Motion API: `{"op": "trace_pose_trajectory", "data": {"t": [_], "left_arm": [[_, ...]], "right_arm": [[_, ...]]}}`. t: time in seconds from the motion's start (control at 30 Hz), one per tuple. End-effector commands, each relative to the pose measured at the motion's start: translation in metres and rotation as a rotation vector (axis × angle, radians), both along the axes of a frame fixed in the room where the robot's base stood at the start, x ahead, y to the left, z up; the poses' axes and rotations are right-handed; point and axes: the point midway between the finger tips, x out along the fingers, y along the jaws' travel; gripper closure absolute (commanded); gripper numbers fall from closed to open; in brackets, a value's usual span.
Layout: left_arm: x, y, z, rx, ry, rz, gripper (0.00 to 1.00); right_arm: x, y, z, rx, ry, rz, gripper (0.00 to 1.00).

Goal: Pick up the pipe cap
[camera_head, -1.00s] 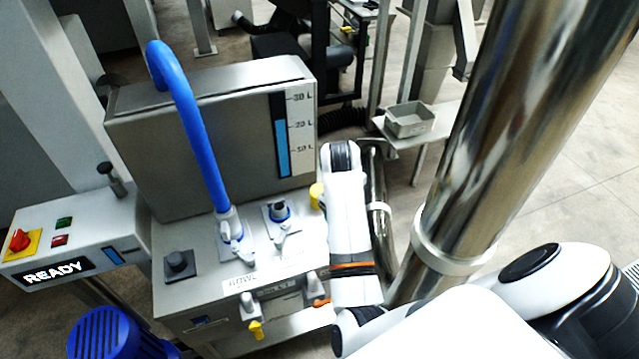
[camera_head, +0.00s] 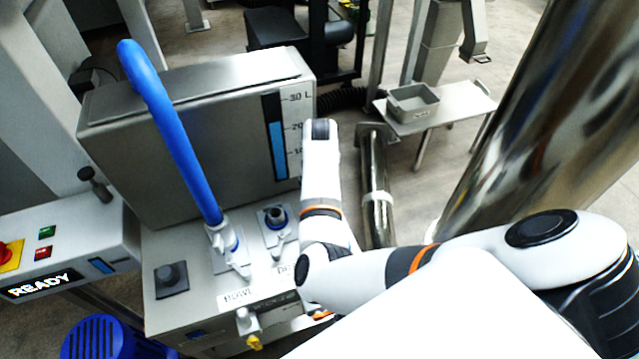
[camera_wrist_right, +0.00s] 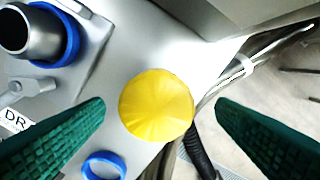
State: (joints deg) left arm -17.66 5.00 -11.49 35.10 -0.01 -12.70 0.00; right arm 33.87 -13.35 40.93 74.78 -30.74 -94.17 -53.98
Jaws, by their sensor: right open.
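The yellow, round, domed pipe cap (camera_wrist_right: 156,106) shows in the right wrist view, near the middle, by the edge of the grey machine top (camera_wrist_right: 120,60). My right gripper (camera_wrist_right: 160,102) is open, with its two green ridged fingers on either side of the cap. Gaps show between the cap and both fingers, so they look apart from it. In the head view my right arm (camera_head: 322,180) reaches over the right end of the machine and hides the cap and the fingers. My left gripper is in neither view.
A pipe stub with a blue collar (camera_head: 276,215) stands on the machine top, left of my right arm. A tall blue hose (camera_head: 172,130) rises beside it. A tank (camera_head: 200,140) stands behind. A loose-looking blue ring (camera_wrist_right: 104,165) lies below the cap in the wrist view.

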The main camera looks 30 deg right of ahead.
Motion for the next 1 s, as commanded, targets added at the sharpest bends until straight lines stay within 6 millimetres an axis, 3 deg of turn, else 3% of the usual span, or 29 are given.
{"op": "trace_pose_trajectory", "data": {"t": [0.1,0.17,0.3,0.57,0.87,1.0], "left_arm": [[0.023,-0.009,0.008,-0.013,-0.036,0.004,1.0],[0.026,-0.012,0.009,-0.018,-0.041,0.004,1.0],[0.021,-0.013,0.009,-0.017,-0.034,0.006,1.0],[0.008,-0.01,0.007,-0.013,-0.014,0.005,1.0],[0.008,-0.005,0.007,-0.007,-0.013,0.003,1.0],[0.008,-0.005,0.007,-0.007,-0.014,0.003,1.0]], "right_arm": [[0.001,0.002,-0.016,0.003,0.003,0.001,0.21],[0.001,0.002,-0.025,0.003,0.003,0.001,0.21],[0.001,0.001,-0.04,0.002,0.002,0.0,0.21],[0.001,0.002,-0.044,0.001,0.0,-0.001,0.21],[0.001,0.002,-0.043,0.001,0.0,0.0,0.68],[0.001,0.002,-0.043,0.001,0.0,0.0,0.69]]}}
